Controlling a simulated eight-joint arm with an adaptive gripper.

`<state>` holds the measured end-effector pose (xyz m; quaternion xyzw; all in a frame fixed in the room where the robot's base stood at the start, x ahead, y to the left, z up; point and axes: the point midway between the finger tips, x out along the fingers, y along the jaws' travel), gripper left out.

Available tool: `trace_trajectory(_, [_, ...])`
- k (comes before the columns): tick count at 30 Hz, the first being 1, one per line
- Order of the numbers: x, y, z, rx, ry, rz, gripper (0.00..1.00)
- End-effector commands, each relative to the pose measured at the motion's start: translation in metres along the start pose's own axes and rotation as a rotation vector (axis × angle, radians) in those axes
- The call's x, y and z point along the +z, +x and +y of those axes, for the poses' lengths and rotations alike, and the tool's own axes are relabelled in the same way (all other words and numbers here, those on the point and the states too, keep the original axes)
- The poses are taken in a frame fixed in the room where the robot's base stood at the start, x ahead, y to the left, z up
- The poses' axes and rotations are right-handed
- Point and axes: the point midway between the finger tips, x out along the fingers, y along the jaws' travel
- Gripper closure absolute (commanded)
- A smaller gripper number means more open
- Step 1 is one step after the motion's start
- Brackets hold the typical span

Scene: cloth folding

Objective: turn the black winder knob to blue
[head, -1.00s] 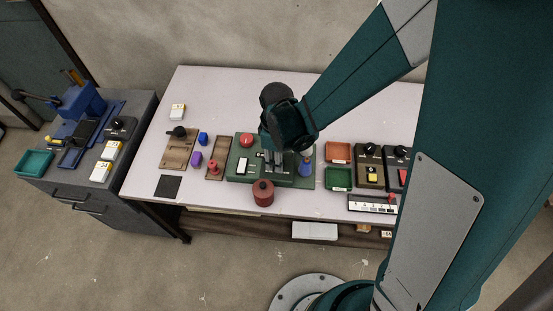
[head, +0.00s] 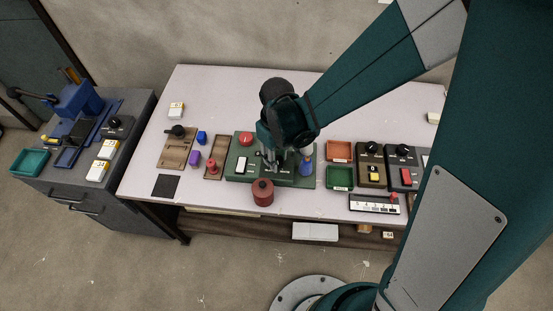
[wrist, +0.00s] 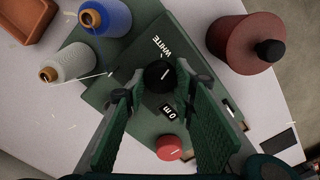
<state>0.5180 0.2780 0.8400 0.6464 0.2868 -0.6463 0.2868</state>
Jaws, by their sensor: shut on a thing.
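The black winder knob (wrist: 158,76) sits on the green winder box (wrist: 140,55), with a white pointer line on its top. My gripper (wrist: 160,88) is shut on the knob, with a finger on either side. The word WHITE is printed beside the knob. A blue spool (wrist: 112,18) and a white spool (wrist: 72,63) stand at the box's upper left in the wrist view. In the head view my gripper (head: 274,162) is low over the green box (head: 240,176); my wrist hides the knob there.
A dark red cylinder (head: 263,193) with a black top stands by the box's front edge. A red button (wrist: 170,148) and a 0 m display (wrist: 168,112) are near my fingers. An orange tray (head: 339,151) and a green tray (head: 339,177) lie to the right.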

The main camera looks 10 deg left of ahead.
Motion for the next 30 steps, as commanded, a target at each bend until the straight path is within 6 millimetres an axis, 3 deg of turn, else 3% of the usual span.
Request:
trace_trajectory(21, [0.0011, 0.0007, 0.0025, 0.0, 0.671, 0.0, 0.86])
trace_trajectory(30, [0.0014, 0.0004, 0.0031, 0.0, 0.865, 0.0, 0.86])
